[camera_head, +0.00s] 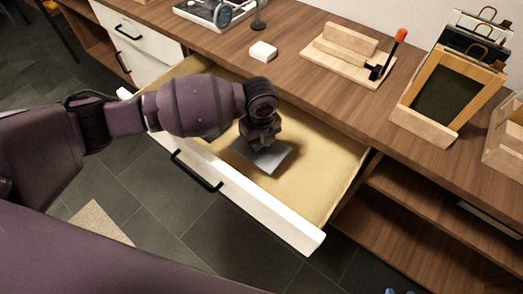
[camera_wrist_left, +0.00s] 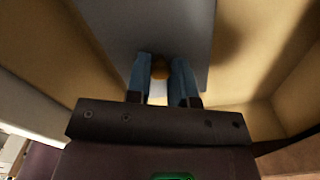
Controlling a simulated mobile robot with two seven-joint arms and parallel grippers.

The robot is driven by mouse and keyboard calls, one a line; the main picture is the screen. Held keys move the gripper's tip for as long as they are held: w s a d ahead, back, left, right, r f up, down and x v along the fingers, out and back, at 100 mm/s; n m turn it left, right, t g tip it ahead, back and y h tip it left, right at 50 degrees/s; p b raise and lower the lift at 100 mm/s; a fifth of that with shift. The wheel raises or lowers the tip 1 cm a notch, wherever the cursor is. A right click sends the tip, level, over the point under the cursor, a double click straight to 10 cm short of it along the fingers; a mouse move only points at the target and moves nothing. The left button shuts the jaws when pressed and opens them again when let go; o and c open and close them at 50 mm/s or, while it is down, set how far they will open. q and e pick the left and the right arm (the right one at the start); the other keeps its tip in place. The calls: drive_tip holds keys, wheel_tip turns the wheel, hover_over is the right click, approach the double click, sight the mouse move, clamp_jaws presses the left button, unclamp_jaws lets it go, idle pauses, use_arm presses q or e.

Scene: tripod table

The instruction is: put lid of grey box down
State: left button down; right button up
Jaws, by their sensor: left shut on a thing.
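The grey lid (camera_head: 277,161) is a flat grey panel inside the open drawer (camera_head: 325,190), close to the drawer's floor. In the left wrist view the grey lid (camera_wrist_left: 178,28) fills the upper middle, with a small orange-brown knob (camera_wrist_left: 160,68) on it. My left gripper (camera_head: 263,143) is over the lid, its fingers pointing down. In the wrist view its blue fingers (camera_wrist_left: 160,75) are shut on the knob from both sides. I cannot tell whether the lid touches the drawer floor. No grey box shows separately from the lid.
The drawer's white front with a black handle (camera_head: 197,171) and its side walls surround my gripper. On the wooden counter (camera_head: 290,85) stand a small white block (camera_head: 263,51), a wooden stand with an orange-handled clamp (camera_head: 350,55) and framed boards (camera_head: 448,90). Much of the drawer floor is bare.

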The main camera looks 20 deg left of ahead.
sight(261, 153)
use_arm(q)
wheel_tip(261, 153, down, 6)
drive_tip(key=shift+b, duration=0.85)
drive_tip(key=shift+r, duration=0.15)
drive_tip(key=c, duration=1)
unclamp_jaws()
wheel_tip(261, 153, up, 10)
drive_tip(key=p, duration=0.3)
drive_tip(key=shift+w+r, duration=0.1)
drive_tip(key=shift+r, duration=0.15)
drive_tip(key=shift+r+p, duration=0.3)
drive_tip(key=shift+r, duration=0.45)
